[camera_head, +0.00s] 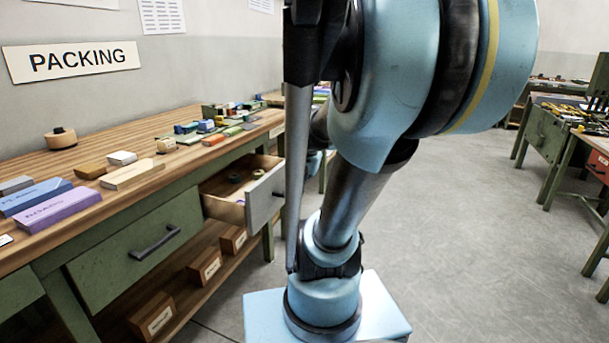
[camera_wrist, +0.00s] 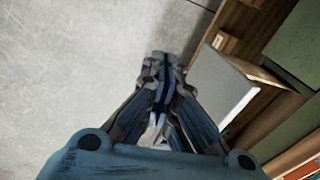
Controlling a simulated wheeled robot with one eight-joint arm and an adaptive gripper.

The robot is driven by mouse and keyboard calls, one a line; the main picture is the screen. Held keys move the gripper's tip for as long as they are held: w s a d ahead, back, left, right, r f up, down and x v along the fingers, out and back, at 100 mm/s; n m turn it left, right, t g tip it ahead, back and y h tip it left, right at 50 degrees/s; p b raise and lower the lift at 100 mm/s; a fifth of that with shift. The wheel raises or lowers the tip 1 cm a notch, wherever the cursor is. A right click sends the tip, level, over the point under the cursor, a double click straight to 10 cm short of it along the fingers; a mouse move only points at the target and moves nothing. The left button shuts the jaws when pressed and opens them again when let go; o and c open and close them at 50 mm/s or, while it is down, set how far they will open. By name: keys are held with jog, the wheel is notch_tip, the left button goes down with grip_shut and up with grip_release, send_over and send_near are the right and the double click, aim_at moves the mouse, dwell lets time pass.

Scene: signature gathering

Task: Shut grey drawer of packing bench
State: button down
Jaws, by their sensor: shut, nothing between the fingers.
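The packing bench (camera_head: 150,130) has a wooden top and a green frame. Its grey-fronted drawer (camera_head: 262,197) stands pulled out, with a few small round items visible inside. In the wrist view the grey drawer front (camera_wrist: 217,92) is a plain panel to the right of my gripper (camera_wrist: 160,62). My gripper's fingers are together and empty, over the floor side of the panel. I cannot tell whether they touch it. In the head view my arm covers the gripper and the area right of the drawer.
A green drawer (camera_head: 140,250) with a dark handle is closed in the same bench. Labelled wooden boxes (camera_head: 205,267) stand on the lower shelf. Blocks and a purple box (camera_head: 57,208) lie on top. Grey floor (camera_head: 470,240) is open to the right, before other workbenches (camera_head: 545,130).

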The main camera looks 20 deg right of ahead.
jog(key=w+d+r+m+y, duration=0.1)
jog(key=w+d+m, duration=0.15)
jog(key=w, duration=0.35)
jog(key=w+d+m+t+y, duration=0.1)
jog(key=w+d+m, duration=0.1)
jog(key=w+m, duration=0.25)
jog(key=w+d+r+m+y, duration=0.1)
jog(key=w+d+m, duration=0.15)
jog(key=w, duration=0.45)
jog(key=w+d+f+m+t+y, duration=0.1)
jog(key=w+d+f+m, duration=0.2)
jog(key=w+d+m, duration=0.3)
jog(key=w+d+f+m+t+y, duration=0.1)
jog(key=w+d+f+m+t, duration=0.2)
jog(key=w+d, duration=0.45)
jog(key=w+a+f+g, duration=0.1)
jog(key=w+a+f, duration=0.4)
jog(key=a, duration=0.3)
jog(key=shift+w+f+m, duration=0.4)
jog(key=shift+f+m, duration=0.05)
jog(key=shift+f, duration=0.4)
